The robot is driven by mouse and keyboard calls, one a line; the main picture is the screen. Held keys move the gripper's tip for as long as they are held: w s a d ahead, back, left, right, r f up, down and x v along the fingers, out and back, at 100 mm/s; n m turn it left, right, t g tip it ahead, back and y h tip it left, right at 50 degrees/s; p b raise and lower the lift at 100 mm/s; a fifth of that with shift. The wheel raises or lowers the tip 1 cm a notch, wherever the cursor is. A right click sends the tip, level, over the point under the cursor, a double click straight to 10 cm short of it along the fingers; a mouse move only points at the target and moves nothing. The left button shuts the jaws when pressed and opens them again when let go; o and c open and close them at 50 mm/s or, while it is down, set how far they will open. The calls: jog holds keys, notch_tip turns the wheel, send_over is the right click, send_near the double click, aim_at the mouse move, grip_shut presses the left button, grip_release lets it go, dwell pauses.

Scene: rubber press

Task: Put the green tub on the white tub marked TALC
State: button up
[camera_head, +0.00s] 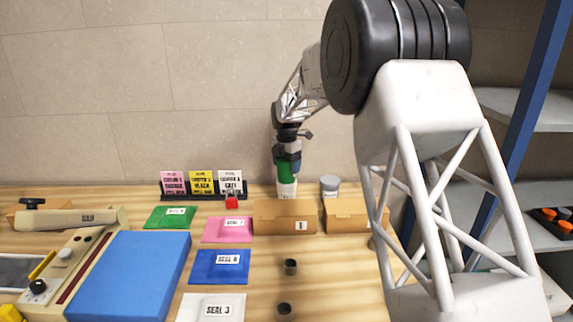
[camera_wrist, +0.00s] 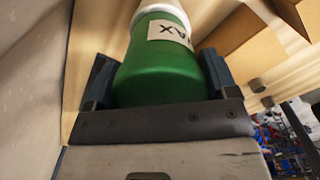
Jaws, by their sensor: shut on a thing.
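My gripper (camera_head: 286,163) points down at the back of the table and is shut on the green tub (camera_head: 285,173). In the wrist view the green tub (camera_wrist: 158,72) sits between the two fingers, with a partly visible pale label (camera_wrist: 170,33). A white tub-like part (camera_head: 287,190) shows directly below the green in the head view, and a white rim (camera_wrist: 160,10) shows beyond it in the wrist view. No TALC marking is readable on it. I cannot tell whether the green tub rests on it or is just above it.
A grey-lidded white tub (camera_head: 330,187) stands just right. Cardboard boxes (camera_head: 284,216) (camera_head: 346,215) stand in front. Coloured seal packets (camera_head: 219,267) and a blue slab (camera_head: 130,275) lie nearer.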

jog(key=shift+f, duration=0.1)
jog(key=o, duration=1.2)
jog(key=shift+c, duration=0.2)
notch_tip(320, 180, up, 12)
jog(key=shift+r, duration=0.15)
dwell(0.4)
